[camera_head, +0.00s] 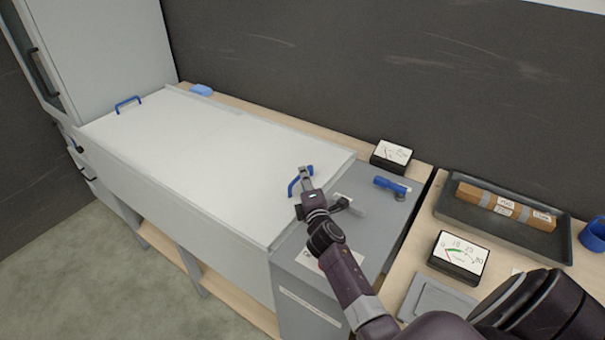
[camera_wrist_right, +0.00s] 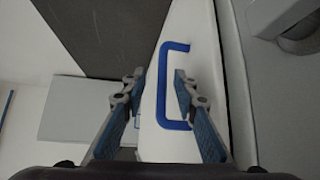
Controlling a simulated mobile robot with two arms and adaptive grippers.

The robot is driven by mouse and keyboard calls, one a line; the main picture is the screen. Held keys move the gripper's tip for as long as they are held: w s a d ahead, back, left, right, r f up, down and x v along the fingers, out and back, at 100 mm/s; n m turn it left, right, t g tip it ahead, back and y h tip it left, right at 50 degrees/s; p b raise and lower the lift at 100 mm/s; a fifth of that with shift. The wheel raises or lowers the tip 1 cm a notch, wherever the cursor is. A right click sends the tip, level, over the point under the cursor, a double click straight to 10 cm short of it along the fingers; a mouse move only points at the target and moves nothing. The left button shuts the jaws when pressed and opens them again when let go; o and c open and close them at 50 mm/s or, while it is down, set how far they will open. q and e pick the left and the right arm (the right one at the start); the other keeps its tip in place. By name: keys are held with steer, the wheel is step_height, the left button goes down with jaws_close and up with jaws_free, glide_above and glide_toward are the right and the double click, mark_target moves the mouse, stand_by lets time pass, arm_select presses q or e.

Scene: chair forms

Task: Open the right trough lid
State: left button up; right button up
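The white trough lid (camera_head: 200,150) lies flat and closed over the long trough in the head view. A blue handle (camera_head: 293,187) stands at the lid's right end, and another blue handle (camera_head: 128,103) at its far left end. My right gripper (camera_head: 305,176) is at the right-end handle. In the right wrist view the blue handle (camera_wrist_right: 164,85) stands between the two open fingers of my right gripper (camera_wrist_right: 158,88), with gaps to both sides. Whether the fingertips reach around the bar in depth is hard to tell. My left gripper is not in view.
A grey side surface (camera_head: 345,215) right of the trough holds a blue tool (camera_head: 392,186) and a meter (camera_head: 391,155). Further right are a second meter (camera_head: 458,256), a dark tray (camera_head: 480,227) with a brown package (camera_head: 506,206), and a blue mug (camera_head: 594,234). A dark wall stands behind.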

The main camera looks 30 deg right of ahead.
steer(key=x, duration=0.2)
steer(key=shift+w+d+f, duration=0.1)
steer(key=shift+w+f, duration=0.1)
steer(key=shift+w, duration=0.15)
steer(key=shift+w+d+f, duration=0.1)
steer(key=shift+w+d, duration=0.15)
steer(key=shift+w, duration=0.25)
steer(key=shift+c, duration=0.5)
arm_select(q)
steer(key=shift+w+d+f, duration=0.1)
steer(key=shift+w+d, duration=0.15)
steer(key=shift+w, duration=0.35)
arm_select(e)
jaws_close()
